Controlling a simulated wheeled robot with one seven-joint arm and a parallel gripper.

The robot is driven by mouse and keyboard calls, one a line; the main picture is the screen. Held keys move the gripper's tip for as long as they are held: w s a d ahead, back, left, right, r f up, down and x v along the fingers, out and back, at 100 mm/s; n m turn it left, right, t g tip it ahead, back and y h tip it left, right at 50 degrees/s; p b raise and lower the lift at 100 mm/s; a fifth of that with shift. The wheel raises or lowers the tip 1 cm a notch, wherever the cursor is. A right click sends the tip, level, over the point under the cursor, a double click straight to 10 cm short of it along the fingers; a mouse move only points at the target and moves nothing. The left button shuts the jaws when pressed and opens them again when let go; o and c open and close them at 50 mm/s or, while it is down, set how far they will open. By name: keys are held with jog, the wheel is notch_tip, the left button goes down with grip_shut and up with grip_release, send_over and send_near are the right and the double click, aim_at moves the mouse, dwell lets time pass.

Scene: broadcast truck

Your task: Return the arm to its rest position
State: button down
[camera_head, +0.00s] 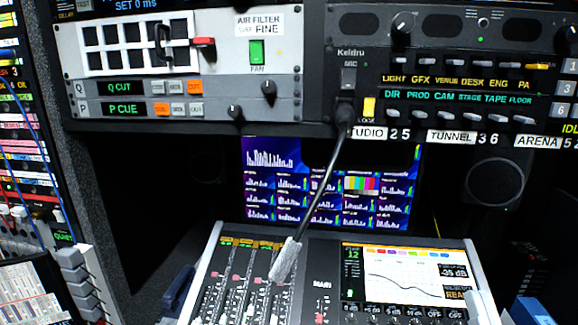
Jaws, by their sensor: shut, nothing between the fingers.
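My gripper and arm do not show in the head view, so their pose cannot be seen. Facing me is an equipment rack with an air filter panel (185,55) at the upper left and an intercom panel (455,70) at the upper right. A gooseneck microphone (318,195) hangs from the intercom panel, its grey foam tip (286,262) in front of the mixing console (213,262).
The mixing console has faders and a lit screen (405,285). Behind it are a multi-image monitor (330,215) and a round speaker (495,182). A patch bay with cables (20,150) stands at the left. A blue object (530,311) is at the bottom right.

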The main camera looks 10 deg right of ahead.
jog(key=s+a+f+n+g+y+b, duration=0.1)
jog(key=s+a+f+g, duration=0.3)
jog(key=s+f, duration=0.7)
jog(key=s+a+f+n+g+y+b, duration=0.1)
jog(key=s+a+f+n+g+y, duration=0.1)
jog(key=s+f, duration=1)
jog(key=s+a+g+y, duration=0.1)
jog(key=s+a+g, duration=0.1)
jog(key=a, duration=0.1)
jog(key=shift+a+y+b, duration=0.3)
jog(key=shift+y, duration=0.1)
jog(key=shift+f, duration=0.1)
